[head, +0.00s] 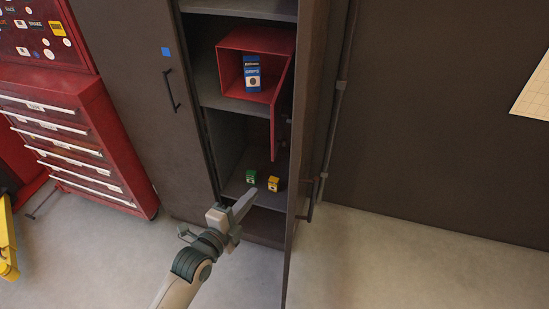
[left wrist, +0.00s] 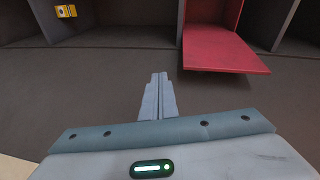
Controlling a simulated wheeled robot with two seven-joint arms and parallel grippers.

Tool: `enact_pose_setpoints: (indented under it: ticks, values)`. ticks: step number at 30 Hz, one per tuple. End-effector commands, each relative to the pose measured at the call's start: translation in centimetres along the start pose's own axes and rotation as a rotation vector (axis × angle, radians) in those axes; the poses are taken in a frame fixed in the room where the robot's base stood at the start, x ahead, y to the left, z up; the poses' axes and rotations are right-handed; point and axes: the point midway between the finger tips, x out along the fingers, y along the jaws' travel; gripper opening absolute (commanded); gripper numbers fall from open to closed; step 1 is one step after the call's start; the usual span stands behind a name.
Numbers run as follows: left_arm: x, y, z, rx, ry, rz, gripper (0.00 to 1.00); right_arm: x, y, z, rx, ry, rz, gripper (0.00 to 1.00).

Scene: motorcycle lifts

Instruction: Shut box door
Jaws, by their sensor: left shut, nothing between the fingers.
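A red box (head: 232,68) lies on its side on a shelf of the open cabinet, its opening facing out. Its red door (head: 281,112) stands open at the right side of the opening and juts toward me. The door also shows at the upper right of the left wrist view (left wrist: 225,48). A blue and white carton (head: 252,74) stands inside the box. My left gripper (head: 252,194) is in front of the cabinet, below and left of the door and apart from it. Its fingers (left wrist: 158,78) are shut and empty. My right gripper is not in view.
A small green box (head: 251,176) and a yellow box (head: 273,184) sit on a lower shelf. The cabinet's right door (head: 307,130) stands open; the left door (head: 135,90) is shut. A red drawer chest (head: 70,135) stands at left. The floor in front is clear.

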Motion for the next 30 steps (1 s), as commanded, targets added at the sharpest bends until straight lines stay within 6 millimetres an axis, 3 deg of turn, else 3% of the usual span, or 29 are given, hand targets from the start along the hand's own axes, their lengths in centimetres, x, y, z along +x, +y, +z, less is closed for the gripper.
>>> enact_pose_setpoints:
  ticks: [1, 3, 7, 21, 30]
  values:
    - [-0.3, -2.5, -1.0, 0.049, 0.022, -0.041, 0.00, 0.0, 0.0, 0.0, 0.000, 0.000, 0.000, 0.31]
    - [-0.7, -5.0, -2.0, 0.102, 0.042, -0.082, 0.00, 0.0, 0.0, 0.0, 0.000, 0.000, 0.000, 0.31]
    - [-1.1, -7.2, -3.0, 0.156, 0.060, -0.121, 0.00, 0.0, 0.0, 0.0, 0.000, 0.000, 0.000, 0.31]
    - [-0.9, -7.6, -3.1, 0.164, 0.061, -0.126, 0.00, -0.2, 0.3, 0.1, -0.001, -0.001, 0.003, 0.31]
    - [1.8, -8.1, -3.4, 0.162, 0.061, -0.126, 0.00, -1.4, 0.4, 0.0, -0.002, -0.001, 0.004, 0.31]
